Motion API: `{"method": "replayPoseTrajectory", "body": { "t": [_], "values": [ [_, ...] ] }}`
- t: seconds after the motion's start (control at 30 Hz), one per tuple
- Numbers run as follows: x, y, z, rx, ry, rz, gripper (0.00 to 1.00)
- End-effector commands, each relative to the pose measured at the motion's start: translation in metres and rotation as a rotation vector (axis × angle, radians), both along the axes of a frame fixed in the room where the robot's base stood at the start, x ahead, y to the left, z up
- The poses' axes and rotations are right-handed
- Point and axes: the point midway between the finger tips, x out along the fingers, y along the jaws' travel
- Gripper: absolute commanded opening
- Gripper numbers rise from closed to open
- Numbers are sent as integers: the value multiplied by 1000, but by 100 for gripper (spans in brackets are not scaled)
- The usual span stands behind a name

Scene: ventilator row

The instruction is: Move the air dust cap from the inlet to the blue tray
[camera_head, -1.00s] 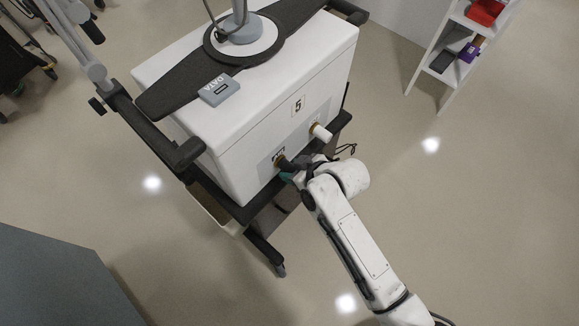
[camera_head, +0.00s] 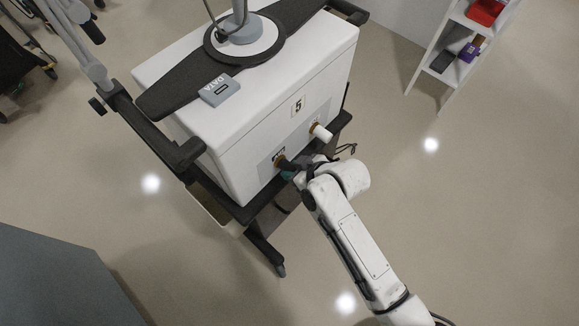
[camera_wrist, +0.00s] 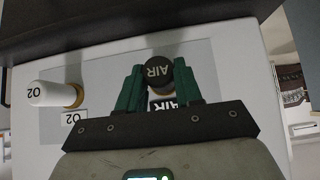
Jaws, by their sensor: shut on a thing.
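The air dust cap (camera_wrist: 157,70) is dark, with "AIR" lettered on its face. In the wrist view it sits between the green fingers of my gripper (camera_wrist: 158,84), which is shut on it. In the head view my gripper (camera_head: 290,172) is at the front of the white ventilator (camera_head: 245,125), at the dark cap (camera_head: 285,163). I cannot make out a blue tray in either view.
A white O2 cap (camera_wrist: 50,94) on a brass fitting is beside the air inlet. The ventilator's dark cart frame (camera_head: 262,245) runs below. A white shelf (camera_head: 452,72) at the upper right holds a red bin (camera_head: 484,12) and small items. The floor at right is clear.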

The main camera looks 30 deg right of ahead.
Motion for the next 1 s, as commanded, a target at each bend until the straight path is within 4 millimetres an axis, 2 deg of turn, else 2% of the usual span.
{"method": "replayPoseTrajectory", "body": {
  "t": [1.0],
  "values": [
    [-32, -10, 0, 0, 1, -1, 0]
  ]
}}
